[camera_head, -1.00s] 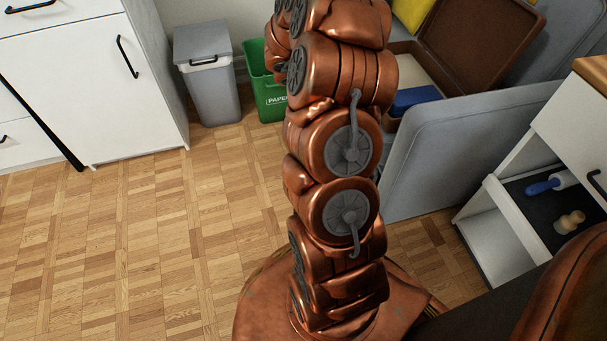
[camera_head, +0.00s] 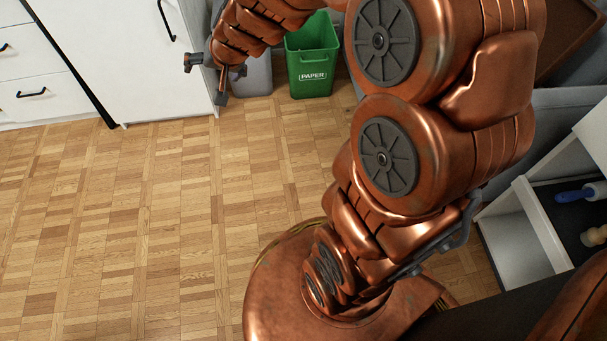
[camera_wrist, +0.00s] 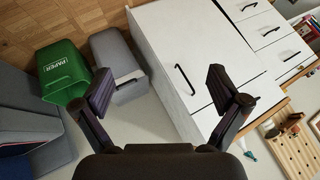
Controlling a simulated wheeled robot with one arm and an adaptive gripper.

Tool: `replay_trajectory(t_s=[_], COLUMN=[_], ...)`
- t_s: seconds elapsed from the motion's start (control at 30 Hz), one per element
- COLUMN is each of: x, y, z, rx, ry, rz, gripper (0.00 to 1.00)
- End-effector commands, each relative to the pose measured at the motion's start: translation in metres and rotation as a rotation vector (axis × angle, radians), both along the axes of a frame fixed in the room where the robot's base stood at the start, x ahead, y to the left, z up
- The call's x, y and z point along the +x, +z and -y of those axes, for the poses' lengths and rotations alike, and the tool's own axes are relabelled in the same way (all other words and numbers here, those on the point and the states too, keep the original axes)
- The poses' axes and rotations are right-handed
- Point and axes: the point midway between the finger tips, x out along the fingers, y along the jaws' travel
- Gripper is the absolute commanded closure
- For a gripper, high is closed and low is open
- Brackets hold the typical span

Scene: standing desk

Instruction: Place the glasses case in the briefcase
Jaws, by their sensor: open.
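My gripper (camera_head: 208,80) is at the upper left of the head view, in front of the white cabinet and the bins. Its two dark fingers are spread, and nothing shows between them in the wrist view (camera_wrist: 163,88). A corner of the open brown briefcase (camera_head: 572,38) shows at the top right of the head view; my arm hides the rest of it. I cannot make out a glasses case in either current view.
A white cabinet (camera_head: 120,60) with black handles stands at the left. A green paper bin (camera_head: 312,62) and a grey bin (camera_wrist: 115,60) stand beside it. A white shelf unit (camera_head: 530,235) is at the right. The parquet floor (camera_head: 130,220) is clear.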

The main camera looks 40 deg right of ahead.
Motion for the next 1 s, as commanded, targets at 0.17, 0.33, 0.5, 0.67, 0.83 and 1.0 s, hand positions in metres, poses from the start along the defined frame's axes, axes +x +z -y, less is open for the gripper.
replay_trajectory(t_s=[0.17,0.33,0.5,0.67,0.83,1.0], x=[-0.089,-0.190,-0.286,-0.342,-0.363,-0.364], y=[-0.015,-0.029,-0.034,-0.030,-0.027,-0.027], z=[-0.063,-0.079,-0.061,-0.037,-0.025,-0.025], rx=[-0.008,-0.067,-0.153,-0.221,-0.249,-0.250], ry=[0.269,0.458,0.565,0.595,0.599,0.599], rz=[-0.207,-0.452,-0.708,-0.871,-0.937,-0.940], gripper=[0.03,0.03,0.03,0.03,0.03,0.03])
